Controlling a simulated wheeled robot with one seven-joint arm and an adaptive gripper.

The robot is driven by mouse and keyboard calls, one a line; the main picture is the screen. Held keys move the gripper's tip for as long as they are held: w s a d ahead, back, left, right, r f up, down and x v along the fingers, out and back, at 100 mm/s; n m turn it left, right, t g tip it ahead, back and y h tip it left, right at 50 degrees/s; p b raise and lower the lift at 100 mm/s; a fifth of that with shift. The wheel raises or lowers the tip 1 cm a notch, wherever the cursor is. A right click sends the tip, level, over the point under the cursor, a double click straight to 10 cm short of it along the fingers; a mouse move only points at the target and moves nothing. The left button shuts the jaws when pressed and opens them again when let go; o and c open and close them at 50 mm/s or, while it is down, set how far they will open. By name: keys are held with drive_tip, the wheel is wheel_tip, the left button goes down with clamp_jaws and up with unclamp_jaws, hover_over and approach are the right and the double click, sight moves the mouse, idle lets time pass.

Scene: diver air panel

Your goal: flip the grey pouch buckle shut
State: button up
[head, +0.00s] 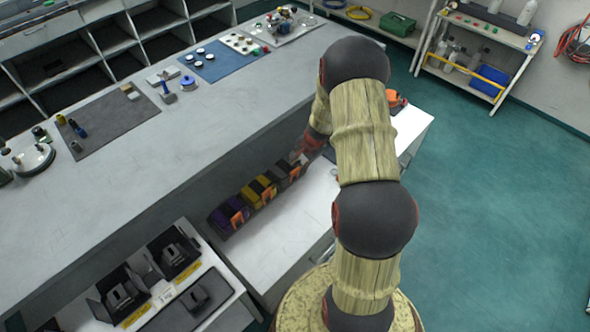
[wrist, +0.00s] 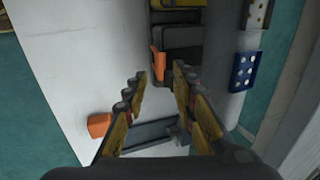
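The grey pouch (head: 284,170) is at the right end of a row of pouches on the white lower shelf in the head view. Its orange buckle (head: 295,173) is on its front side and appears raised. In the wrist view the dark grey pouch (wrist: 183,42) is at top centre, with the orange buckle (wrist: 157,64) standing at its left edge. My gripper (wrist: 159,82) is open and empty, its two fingers apart just below the buckle in the picture. In the head view my arm hides most of the gripper.
A yellow pouch (head: 258,191) and a purple pouch (head: 228,215) stand left of the grey one. In the wrist view, a blue dotted block (wrist: 244,71) lies right of the pouch and an orange piece (wrist: 99,125) lies left. The white shelf (head: 290,222) is bare in front.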

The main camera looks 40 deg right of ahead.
sight(295, 171)
drive_tip(key=shift+b+x, duration=0.75)
drive_tip(key=shift+x, duration=2.05)
drive_tip(key=c, duration=0.3)
drive_tip(key=c, duration=0.4)
clamp_jaws()
drive_tip(key=shift+s, duration=0.15)
drive_tip(key=shift+o, duration=0.7)
unclamp_jaws()
drive_tip(key=shift+f, duration=0.1)
drive_tip(key=o, duration=0.6)
drive_tip(key=shift+c, duration=0.2)
